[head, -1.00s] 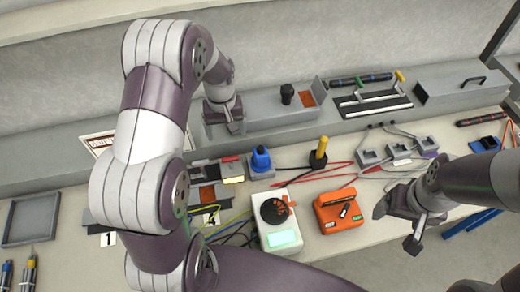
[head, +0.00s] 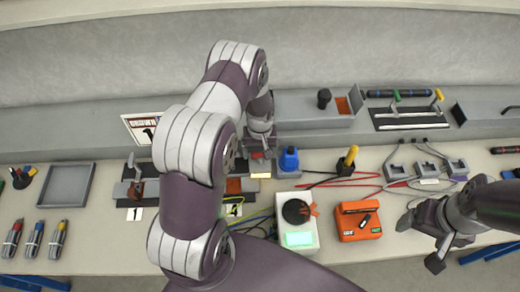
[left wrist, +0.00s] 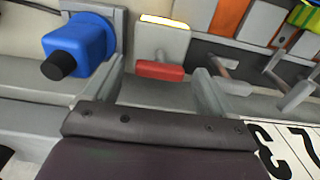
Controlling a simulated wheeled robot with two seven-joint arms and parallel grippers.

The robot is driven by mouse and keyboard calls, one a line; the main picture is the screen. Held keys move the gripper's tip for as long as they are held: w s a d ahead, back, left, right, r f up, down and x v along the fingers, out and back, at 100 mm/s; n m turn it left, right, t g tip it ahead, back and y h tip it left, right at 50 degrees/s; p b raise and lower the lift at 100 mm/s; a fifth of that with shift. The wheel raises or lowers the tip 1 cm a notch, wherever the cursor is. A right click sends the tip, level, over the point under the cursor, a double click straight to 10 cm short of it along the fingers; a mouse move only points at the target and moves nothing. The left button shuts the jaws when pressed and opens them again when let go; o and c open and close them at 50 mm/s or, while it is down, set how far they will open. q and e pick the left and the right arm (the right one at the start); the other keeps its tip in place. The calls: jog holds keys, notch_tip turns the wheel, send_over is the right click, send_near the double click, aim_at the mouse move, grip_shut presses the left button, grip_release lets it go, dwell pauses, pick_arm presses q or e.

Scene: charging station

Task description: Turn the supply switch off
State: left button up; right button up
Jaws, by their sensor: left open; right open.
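A switch with a red handle (left wrist: 160,70) shows in the left wrist view, below a grey block with a lit yellow-white strip (left wrist: 164,21). I take it to be the supply switch. In the head view the lit strip (head: 260,175) shows just below my left gripper (head: 262,148), which hides most of the switch. My left gripper (left wrist: 160,82) is open, with one finger on each side of the red handle; I cannot tell whether either touches it. My right gripper (head: 420,243) is open and empty at the right, above the bench front, away from the switch.
A blue connector (left wrist: 78,45) stands close left of the left gripper in its wrist view; it also shows in the head view (head: 289,158). A meter (head: 297,222) and an orange box (head: 358,220) lie nearer the front. A grey tray (head: 66,185) is at the left.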

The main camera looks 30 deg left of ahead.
pick_arm(q)
jog(key=c, duration=1.1)
jog(key=shift+o, duration=0.2)
jog(key=n+b, duration=0.1)
jog(key=n, duration=0.3)
jog(key=n+b, duration=0.1)
jog(key=n, duration=0.3)
jog(key=shift+n, duration=0.3)
jog(key=n+b, duration=0.1)
jog(key=n, duration=0.3)
jog(key=shift+w+n, duration=0.1)
jog(key=shift+n, duration=2.5)
